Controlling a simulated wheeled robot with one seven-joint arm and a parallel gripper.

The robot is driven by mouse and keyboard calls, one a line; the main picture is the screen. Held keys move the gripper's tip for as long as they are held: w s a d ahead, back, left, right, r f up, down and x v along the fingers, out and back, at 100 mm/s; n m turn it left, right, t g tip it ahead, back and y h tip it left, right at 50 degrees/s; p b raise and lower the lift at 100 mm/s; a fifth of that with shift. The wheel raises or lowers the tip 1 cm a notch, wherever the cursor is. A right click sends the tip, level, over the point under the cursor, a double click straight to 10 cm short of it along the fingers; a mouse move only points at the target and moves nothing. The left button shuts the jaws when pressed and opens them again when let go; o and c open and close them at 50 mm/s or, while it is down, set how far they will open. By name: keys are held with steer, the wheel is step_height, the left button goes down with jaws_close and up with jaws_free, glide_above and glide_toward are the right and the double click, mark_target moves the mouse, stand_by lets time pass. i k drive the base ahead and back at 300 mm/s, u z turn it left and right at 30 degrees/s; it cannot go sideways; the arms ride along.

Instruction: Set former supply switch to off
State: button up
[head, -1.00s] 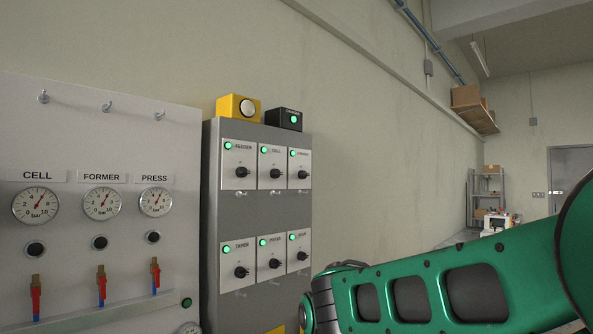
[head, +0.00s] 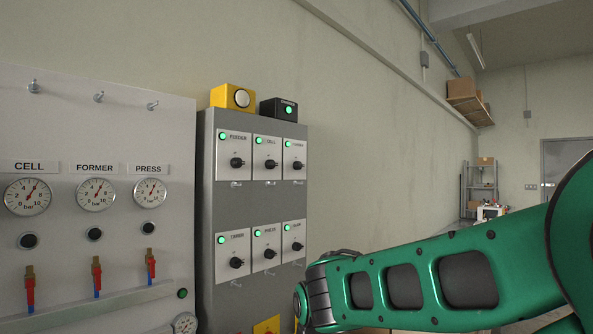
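A grey switch cabinet (head: 264,202) stands against the wall left of centre, with two rows of black rotary switches on white plates, each with a lit green lamp. The top-right plate carries a small blurred label that seems to read FORMER; its switch (head: 297,166) is a black knob under a green lamp (head: 287,144). The exact direction of its pointer is too small to tell. The top-row neighbours are labelled FEEDER (head: 237,162) and CELL (head: 271,164). My green arm crosses the lower right, right of the cabinet's lower part. My gripper is out of view.
A light gauge board (head: 120,125) with CELL, FORMER and PRESS gauges and red-handled valves stands to the left. A yellow box with a white button (head: 240,97) and a black lamp box (head: 279,110) top the cabinet. A shelf (head: 480,185) stands far right.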

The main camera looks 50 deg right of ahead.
mark_target(296, 165)
steer(key=u, duration=0.95)
steer(key=k, duration=1.3)
steer(key=z, duration=1.6)
steer(key=i, duration=0.7)
